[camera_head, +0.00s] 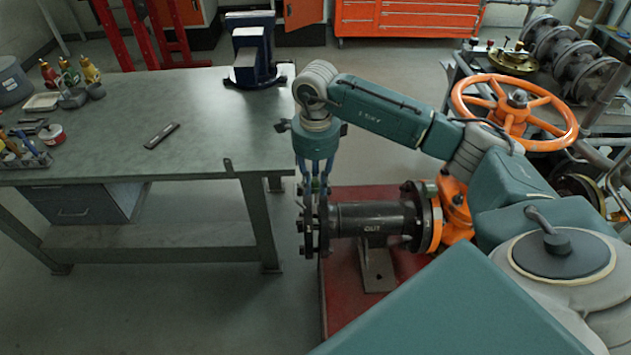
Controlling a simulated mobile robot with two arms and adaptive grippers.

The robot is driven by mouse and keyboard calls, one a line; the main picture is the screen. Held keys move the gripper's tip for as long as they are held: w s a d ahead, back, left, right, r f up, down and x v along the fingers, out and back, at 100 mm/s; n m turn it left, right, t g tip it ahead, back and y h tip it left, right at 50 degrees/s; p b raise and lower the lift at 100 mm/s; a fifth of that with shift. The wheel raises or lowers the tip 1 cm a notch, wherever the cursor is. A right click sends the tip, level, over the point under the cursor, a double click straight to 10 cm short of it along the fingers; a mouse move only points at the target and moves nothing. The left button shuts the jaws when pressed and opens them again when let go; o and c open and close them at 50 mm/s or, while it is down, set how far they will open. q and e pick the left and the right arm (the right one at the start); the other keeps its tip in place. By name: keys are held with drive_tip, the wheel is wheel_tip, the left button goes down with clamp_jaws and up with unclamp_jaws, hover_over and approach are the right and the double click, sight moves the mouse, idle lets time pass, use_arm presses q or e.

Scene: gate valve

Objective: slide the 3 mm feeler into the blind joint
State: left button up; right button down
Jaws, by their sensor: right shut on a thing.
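My right gripper (316,188) points down just above the bolted blind joint (322,228) at the left end of the dark pipe spool marked OUT (370,219). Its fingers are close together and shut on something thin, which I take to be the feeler. The feeler is too small and too hidden by the fingers to make out, so I cannot tell whether it touches the joint or is in its gap. Bolts stick out from the flange on its left side. My left gripper is not in view.
The grey workbench (215,155) stands left of the joint, with a blue vise (252,55) and a small dark flat object (161,135) on it. An orange handwheel (514,112) stands right of my arm. A red base plate (340,310) lies below the pipe.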

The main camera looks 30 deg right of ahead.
drive_tip(key=shift+f+b, duration=0.95)
drive_tip(key=shift+f, duration=0.3)
drive_tip(key=c, duration=1.5)
unclamp_jaws()
drive_tip(key=shift+r, duration=0.2)
wheel_tip(320, 180, up, 12)
drive_tip(key=shift+f, duration=0.1)
drive_tip(key=shift+s+f, duration=0.1)
